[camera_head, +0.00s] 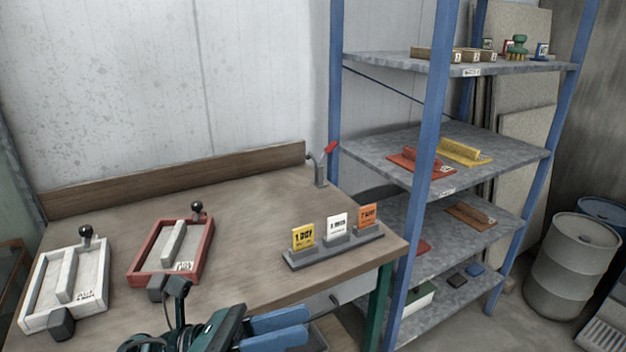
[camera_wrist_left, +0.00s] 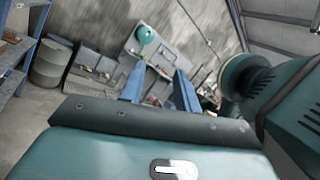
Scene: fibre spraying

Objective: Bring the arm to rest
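My left gripper (camera_head: 306,326) has blue fingers and reaches in low at the front edge of the workbench (camera_head: 240,207). In the left wrist view its two fingers (camera_wrist_left: 160,70) stand apart with nothing between them, so it is open and empty. The hand points rightward in the head view, clear of the things on the bench. My right gripper is in neither view.
A white frame (camera_head: 90,301), a red-framed tray (camera_head: 203,266) and a grey stand (camera_head: 338,252) with three cards lie on the bench. A blue-post shelf rack (camera_head: 440,168) stands to the right, with a grey drum (camera_head: 570,270) beyond.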

